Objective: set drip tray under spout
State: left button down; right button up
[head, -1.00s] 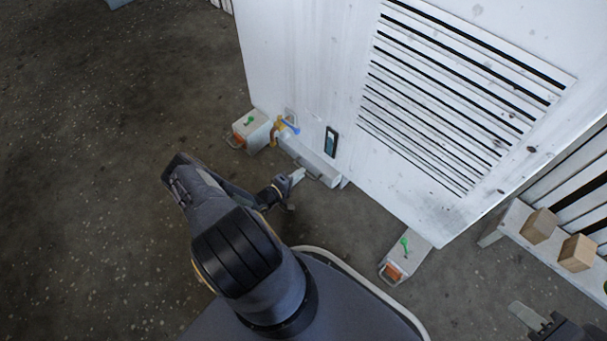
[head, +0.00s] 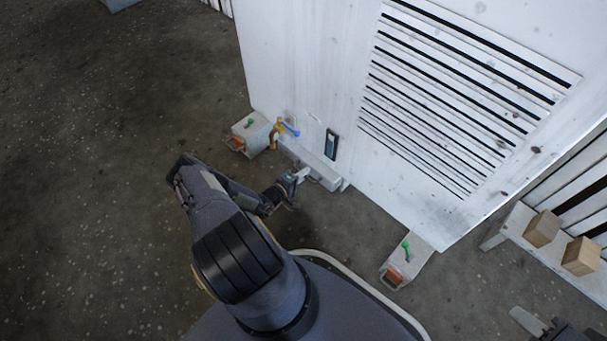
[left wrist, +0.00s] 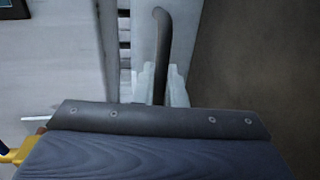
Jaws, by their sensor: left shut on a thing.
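A pale grey trough-like drip tray (head: 325,173) lies low along the foot of the white housing. The spout (head: 276,133) is yellow with a blue lever (head: 290,128) and sits on the housing near the tray's left end. My left gripper (head: 304,174) reaches the tray's front side. In the left wrist view its pale fingers (left wrist: 158,82) are shut on a dark curved handle (left wrist: 167,35). The arm and gripper hide part of the tray, and I cannot tell its exact alignment under the spout. My right gripper (head: 527,320) is partly in view at the lower right, apart from everything.
A dark-framed sight glass (head: 331,144) is on the housing above the tray. A bench (head: 515,222) with wooden blocks is at the right. The left floor is clear.

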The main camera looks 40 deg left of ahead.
pick_arm(q)
jog(key=p+v, duration=0.1)
jog(key=v, duration=0.1)
jog(key=p+v, duration=0.1)
jog(key=v, duration=0.2)
jog(key=f+p+v, duration=0.1)
jog(key=v, duration=0.1)
jog(key=shift+s, duration=0.45)
jog(key=v, duration=0.3)
jog(key=f+v, duration=0.1)
jog(key=v, duration=0.2)
jog(key=f+p+v, duration=0.1)
jog(key=v, duration=0.2)
jog(key=shift+s, duration=0.2)
jog(key=c, duration=1.8)
grip_release()
jog(key=shift+c, duration=0.2)
jog(key=p+v, duration=0.2)
jog(key=v, duration=0.5)
jog(key=shift+s+r, duration=0.1)
jog(key=shift+s, duration=0.3)
